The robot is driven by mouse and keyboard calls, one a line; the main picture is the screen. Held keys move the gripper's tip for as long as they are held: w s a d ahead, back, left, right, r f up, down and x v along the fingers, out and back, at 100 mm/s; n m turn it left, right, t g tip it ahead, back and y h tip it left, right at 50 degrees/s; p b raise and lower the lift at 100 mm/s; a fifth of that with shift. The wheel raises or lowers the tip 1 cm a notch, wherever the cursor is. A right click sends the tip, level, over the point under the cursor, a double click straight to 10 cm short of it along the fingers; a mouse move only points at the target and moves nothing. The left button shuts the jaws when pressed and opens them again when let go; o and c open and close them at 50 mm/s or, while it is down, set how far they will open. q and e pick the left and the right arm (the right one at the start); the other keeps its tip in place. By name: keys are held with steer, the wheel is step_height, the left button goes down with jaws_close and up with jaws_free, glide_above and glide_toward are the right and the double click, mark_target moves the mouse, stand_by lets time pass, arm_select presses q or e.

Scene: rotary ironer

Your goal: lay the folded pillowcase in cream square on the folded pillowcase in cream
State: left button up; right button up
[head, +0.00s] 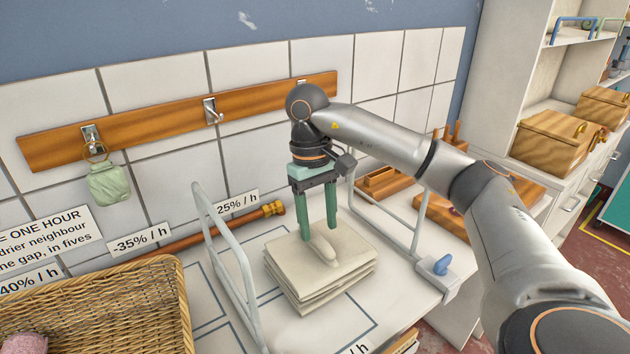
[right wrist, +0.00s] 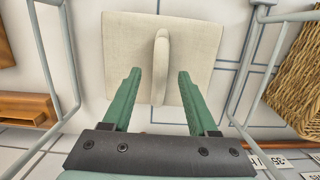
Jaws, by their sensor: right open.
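Several folded cream pillowcases lie in a flat stack (head: 318,286) on the white counter. The top folded cream pillowcase (head: 352,248) lies on the others, its edges roughly in line with theirs, with small offsets between layers. A raised cream ridge stands up along its middle; it also shows on this pillowcase in the right wrist view (right wrist: 120,45). My right gripper (head: 318,235) points down just over the stack, open. In the right wrist view its green fingers (right wrist: 159,75) stand on either side of the ridge, with gaps to it. My left gripper is out of view.
Grey metal rails (head: 232,250) stand left and right of the stack. A wicker basket (head: 110,310) is at the lower left. A wooden rod (head: 200,236) lies behind. A wooden rail (head: 165,118) holds hooks and a green pouch (head: 108,184). A blue knob (head: 441,266) sits right.

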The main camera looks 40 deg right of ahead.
arm_select(q)
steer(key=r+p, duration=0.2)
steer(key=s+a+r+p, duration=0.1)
steer(key=p, duration=0.1)
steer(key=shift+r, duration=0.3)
arm_select(e)
step_height(320, 180, up, 10)
steer(key=w, duration=0.1)
steer(key=shift+w, duration=0.2)
steer(key=shift+s+d+f, duration=0.1)
steer(key=shift+f, duration=0.1)
